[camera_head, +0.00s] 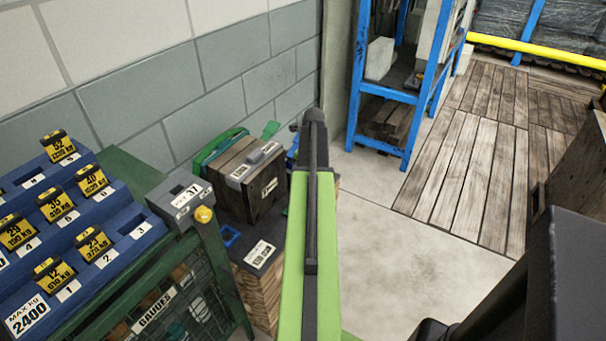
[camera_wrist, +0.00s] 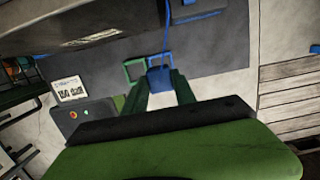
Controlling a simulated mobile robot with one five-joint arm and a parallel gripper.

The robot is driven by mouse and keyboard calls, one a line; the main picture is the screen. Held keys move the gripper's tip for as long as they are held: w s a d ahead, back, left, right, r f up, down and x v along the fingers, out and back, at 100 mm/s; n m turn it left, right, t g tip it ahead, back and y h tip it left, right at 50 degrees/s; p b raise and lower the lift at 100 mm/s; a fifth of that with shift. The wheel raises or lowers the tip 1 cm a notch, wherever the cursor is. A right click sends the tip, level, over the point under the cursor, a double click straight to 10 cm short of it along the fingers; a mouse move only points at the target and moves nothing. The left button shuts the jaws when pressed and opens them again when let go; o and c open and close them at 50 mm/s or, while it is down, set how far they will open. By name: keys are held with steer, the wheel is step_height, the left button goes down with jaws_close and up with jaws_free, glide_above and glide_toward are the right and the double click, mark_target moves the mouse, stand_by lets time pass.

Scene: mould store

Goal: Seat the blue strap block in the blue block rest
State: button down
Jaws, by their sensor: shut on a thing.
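My gripper (camera_head: 314,122), at the end of my green arm, reaches over the area beside the wooden crate. In the wrist view its dark green fingers (camera_wrist: 162,88) are shut on a small blue piece, which looks like the blue strap block (camera_wrist: 159,74); a thin blue line runs up from it. A blue square frame (camera_head: 230,235), probably the blue block rest, lies left of and nearer than the gripper. I cannot tell the block's height.
A wooden crate (camera_head: 262,190) with a green strap stands left of my gripper. A labelled dark top (camera_head: 262,254) lies nearer. A blue rack of weights (camera_head: 75,215) stands at left, blue shelving (camera_head: 385,90) behind. Open floor (camera_head: 400,250) lies right. A green frame (camera_wrist: 134,70) adjoins the blue piece.

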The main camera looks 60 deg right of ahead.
steer(key=shift+f+b, duration=3.6)
steer(key=shift+f, duration=0.35)
